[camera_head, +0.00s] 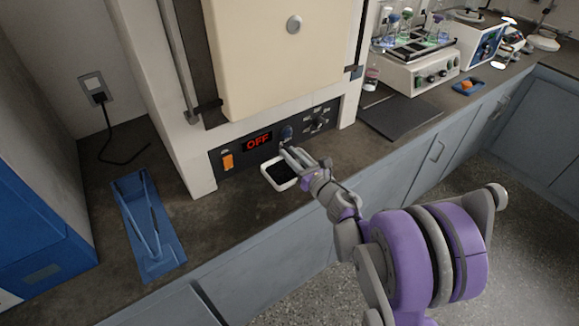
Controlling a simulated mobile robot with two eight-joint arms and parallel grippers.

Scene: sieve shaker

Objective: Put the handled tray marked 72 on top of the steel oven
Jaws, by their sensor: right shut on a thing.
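My right gripper (291,152) reaches in front of the oven's control panel and is shut on a small white-rimmed tray (267,177) with a dark inside. The tray hangs or rests just below the fingers, which cover part of it; its handle is not clear. I cannot tell whether it touches the counter, and no number is readable on it. My left gripper is not in view.
A dark flat mat (403,117) lies right of the oven.

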